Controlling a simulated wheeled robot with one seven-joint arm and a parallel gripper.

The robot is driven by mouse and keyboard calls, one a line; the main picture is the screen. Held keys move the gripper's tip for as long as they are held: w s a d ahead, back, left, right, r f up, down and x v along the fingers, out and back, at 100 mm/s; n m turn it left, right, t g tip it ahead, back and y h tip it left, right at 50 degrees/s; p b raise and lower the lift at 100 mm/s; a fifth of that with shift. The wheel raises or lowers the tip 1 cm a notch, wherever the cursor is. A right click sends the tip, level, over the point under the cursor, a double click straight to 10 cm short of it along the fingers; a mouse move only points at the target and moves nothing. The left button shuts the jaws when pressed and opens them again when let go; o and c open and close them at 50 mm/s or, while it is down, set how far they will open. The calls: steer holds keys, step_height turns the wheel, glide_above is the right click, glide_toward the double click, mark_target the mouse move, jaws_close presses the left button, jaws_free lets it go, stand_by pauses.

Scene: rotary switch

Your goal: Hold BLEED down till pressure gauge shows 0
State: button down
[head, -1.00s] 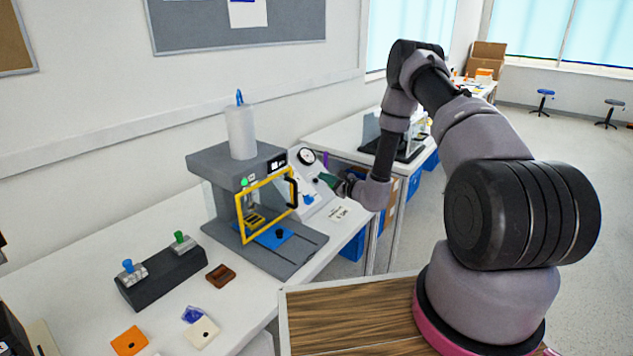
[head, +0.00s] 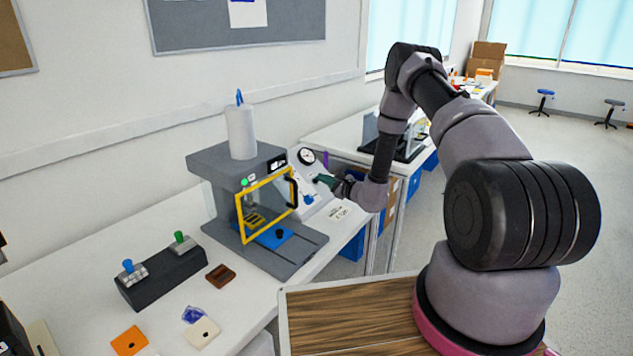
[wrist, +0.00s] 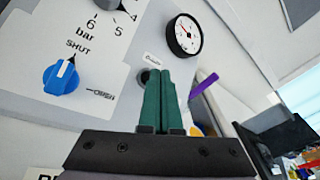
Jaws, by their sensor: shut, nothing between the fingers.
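My gripper (wrist: 160,74) is shut and empty, its two green fingers together against or just in front of the slanted panel; it also shows in the head view (head: 319,178). A small white label (wrist: 153,60), too small to read, sits just above the fingertips. A dark round fitting (wrist: 145,77) shows partly beside the fingertips, the rest hidden; I cannot tell whether the fingers touch it. The round pressure gauge (wrist: 187,34) has a white face and black rim; its reading is too small to tell. It also shows in the head view (head: 306,156).
A blue knob (wrist: 62,78) between SHUT and OPEN marks sits left of my fingers, with a grey bar-scale knob (wrist: 105,3) above it. A purple strip (wrist: 203,87) stands right. The press with a yellow-framed guard (head: 242,222) is left of the panel.

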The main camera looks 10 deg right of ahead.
steer(key=shift+w+a+f, duration=0.2)
steer(key=shift+f, duration=0.15)
stand_by(1.7)
steer(key=shift+d+r, duration=0.1)
steer(key=shift+r, duration=0.05)
stand_by(1.1)
steer(key=shift+s+d+r, duration=0.3)
steer(key=shift+s+r, duration=0.1)
steer(key=shift+r, duration=0.1)
steer(key=shift+s+d+r, duration=0.35)
steer(key=shift+r, duration=0.3)
steer(key=shift+s+d+r, duration=0.4)
steer(key=shift+r, duration=0.25)
steer(key=shift+s+d+r, duration=0.35)
steer(key=shift+r, duration=0.3)
